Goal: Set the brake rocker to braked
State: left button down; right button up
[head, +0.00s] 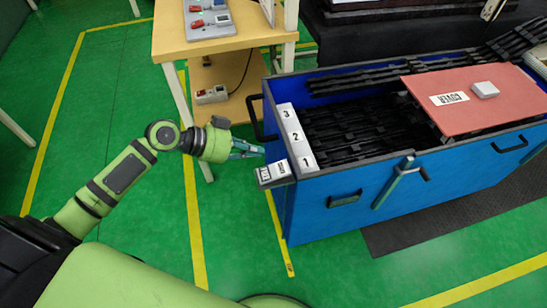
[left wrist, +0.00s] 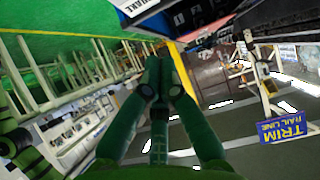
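The brake rocker (head: 274,174) is a small dark unit with two white lettered faces, mounted at the near left corner of the blue crate cart. Its lettering is too small to read surely, and I cannot tell which side is pressed. In the left wrist view a part of a white lettered plate (left wrist: 138,6) shows at the top edge, perhaps the rocker. My left gripper (head: 262,151) is just above and left of the rocker in the head view, apart from it. Its fingertips (left wrist: 158,72) are together with nothing between them. My right gripper is not in view.
The blue cart (head: 335,215) holds black trim strips. Number plates 1, 2, 3 (head: 296,137) line its left rim, and a black handle (head: 257,118) sticks out there. A red cover board (head: 480,112) lies on top. A wooden bench (head: 215,40) stands behind. Green floor is free at left.

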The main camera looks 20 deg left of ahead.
aim_at(286, 163)
pick_arm(q)
jog(key=x, duration=0.4)
jog(key=shift+d+r+p, duration=0.1)
jog(key=shift+r+p, duration=0.05)
jog(key=shift+p, duration=0.25)
jog(key=f, duration=0.2)
jog(key=d+f, duration=0.1)
jog(key=shift+w+f, duration=0.3)
jog(key=shift+w, duration=0.1)
jog(key=shift+w+d+f, duration=0.1)
jog(key=shift+d+f, duration=0.05)
jog(key=shift+f, duration=0.45)
jog(key=shift+p, duration=0.3)
jog(key=shift+w+d+f+y+p, duration=0.15)
jog(key=shift+y+p, duration=0.15)
jog(key=shift+p, duration=0.15)
